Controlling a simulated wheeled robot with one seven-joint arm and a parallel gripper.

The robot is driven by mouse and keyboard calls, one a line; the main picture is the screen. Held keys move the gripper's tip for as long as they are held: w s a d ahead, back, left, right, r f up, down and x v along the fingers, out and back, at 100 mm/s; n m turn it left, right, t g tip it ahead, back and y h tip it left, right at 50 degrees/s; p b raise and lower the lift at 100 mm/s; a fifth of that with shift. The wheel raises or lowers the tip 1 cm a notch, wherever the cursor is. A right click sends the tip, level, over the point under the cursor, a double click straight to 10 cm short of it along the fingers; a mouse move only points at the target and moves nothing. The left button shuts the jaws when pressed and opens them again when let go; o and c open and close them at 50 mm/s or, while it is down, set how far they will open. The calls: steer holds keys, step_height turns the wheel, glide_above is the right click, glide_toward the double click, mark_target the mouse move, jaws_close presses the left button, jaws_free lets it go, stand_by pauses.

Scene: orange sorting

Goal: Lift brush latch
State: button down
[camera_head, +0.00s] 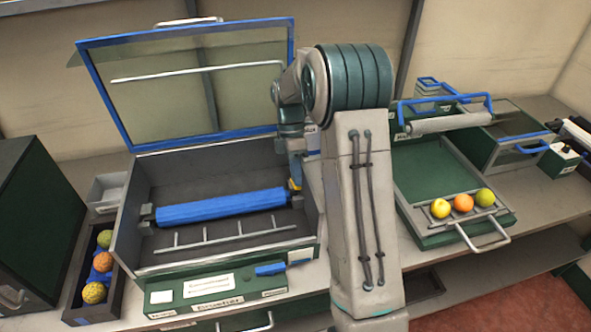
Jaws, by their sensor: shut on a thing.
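A grey box with a blue-framed clear lid (185,135) stands open on the bench. A blue brush roller (220,206) lies across its inside. At the roller's right end is the brush latch (295,185), a small part with a yellow-orange bit showing. My gripper (296,172) reaches down inside the box's right wall and is shut on the latch. The fingertips are small and partly hidden, so the latch's exact position cannot be told.
The raised lid stands behind my arm. A bin with several fruits (78,312) is at left. A green tray (425,165) with a yellow, an orange and a green fruit is at right. A wire rack (225,238) lies in front of the roller.

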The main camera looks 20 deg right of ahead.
steer(key=c, duration=1.3)
jaws_free()
